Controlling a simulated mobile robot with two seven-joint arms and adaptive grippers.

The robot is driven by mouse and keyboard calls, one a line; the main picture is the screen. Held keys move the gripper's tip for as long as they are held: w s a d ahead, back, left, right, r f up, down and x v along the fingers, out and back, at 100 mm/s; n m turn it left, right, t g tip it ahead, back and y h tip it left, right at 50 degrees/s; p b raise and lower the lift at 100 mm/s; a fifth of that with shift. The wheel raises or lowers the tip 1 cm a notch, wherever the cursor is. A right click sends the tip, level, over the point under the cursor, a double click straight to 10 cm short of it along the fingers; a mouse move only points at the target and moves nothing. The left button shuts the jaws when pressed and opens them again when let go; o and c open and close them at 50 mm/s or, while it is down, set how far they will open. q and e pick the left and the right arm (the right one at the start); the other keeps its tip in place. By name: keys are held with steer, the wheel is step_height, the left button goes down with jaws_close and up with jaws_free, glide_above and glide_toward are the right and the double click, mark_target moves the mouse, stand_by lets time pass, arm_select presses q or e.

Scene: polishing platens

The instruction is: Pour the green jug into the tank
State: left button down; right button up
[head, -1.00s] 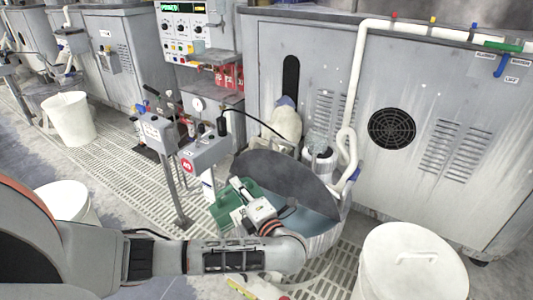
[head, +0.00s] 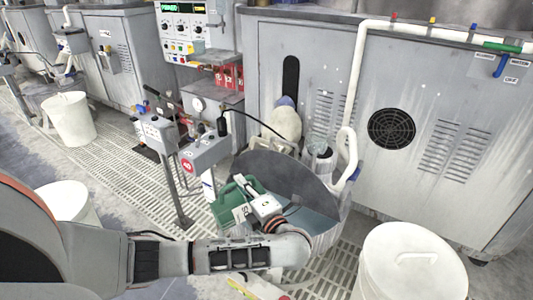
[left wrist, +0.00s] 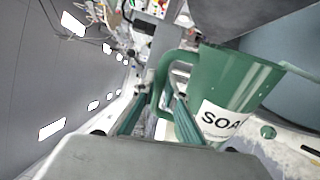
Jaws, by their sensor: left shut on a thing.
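The green jug (head: 228,199) is at the left side of the round tank (head: 326,236) in the head view. In the left wrist view the jug (left wrist: 235,82) has a white label reading "SOA", cut off, and it looks tilted. My left gripper (head: 262,206) is shut on the jug, with its fingers at the handle (left wrist: 160,88). The tank has a dark half lid (head: 285,178) standing up and blue-grey liquid (head: 310,222) inside. The jug's spout and contents are hidden in the head view. My right gripper is not in view.
A white lidded bin (head: 410,262) stands right of the tank. A control box (head: 205,152) on a post stands to the left. A white pipe (head: 350,145) and a pale container (head: 284,122) are behind the tank. Grated floor (head: 120,165) lies left.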

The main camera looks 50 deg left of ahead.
mark_target(217, 211)
arm_select(q)
steer(key=shift+w+d+r+m, duration=0.15)
steer(key=shift+w+r+m, duration=0.3)
steer(key=shift+w, duration=0.25)
steer(key=s+f+n, duration=0.1)
steer(key=s, duration=0.1)
steer(key=s+a+f+n, duration=0.1)
steer(key=s, duration=0.1)
steer(key=s+f+n, duration=0.1)
steer(key=s, duration=0.1)
steer(key=shift+s+a+f+n, duration=0.1)
steer(key=shift+s+a+n, duration=0.15)
steer(key=shift+s+n, duration=0.15)
steer(key=shift+n, duration=0.15)
steer(key=shift+s+a+f+n, duration=0.15)
steer(key=shift+s+f+n, duration=0.15)
steer(key=shift+s+n, duration=0.5)
steer(key=shift+s+a+f+n, duration=0.15)
steer(key=shift+s+f+n, duration=0.1)
steer(key=shift+s+n, duration=0.55)
steer(key=s+a+f+n, duration=0.1)
steer(key=s+f+n, duration=0.3)
steer(key=f, duration=0.5)
steer(key=s+f+n, duration=0.4)
steer(key=f+n, duration=0.2)
steer(key=f, duration=0.4)
steer(key=shift+s+a+f+n, duration=0.2)
steer(key=shift+s+a+n, duration=0.05)
steer(key=shift+a+n, duration=0.1)
